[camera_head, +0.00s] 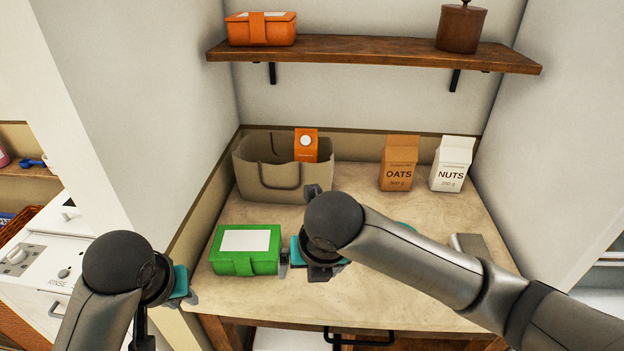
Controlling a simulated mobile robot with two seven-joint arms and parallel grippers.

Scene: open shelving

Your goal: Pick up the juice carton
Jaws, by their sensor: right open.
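An orange carton (306,146) with a white round mark stands upright in the beige bag (268,175) at the back left of the counter. It looks like the juice carton, and its lower part is hidden by the bag's front wall. My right gripper (297,256) is open in front of the bag, just right of a green box (246,250). My own wrist partly hides it, and I cannot tell whether it touches the box. My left gripper (186,288) is by the counter's front left corner, away from the bag; its jaws are not clear.
An OATS carton (398,165) and a NUTS carton (452,165) stand at the back right of the counter. A wall shelf (370,52) above holds an orange box (261,29) and a brown jar (461,28). Bare counter (355,180) lies between bag and OATS.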

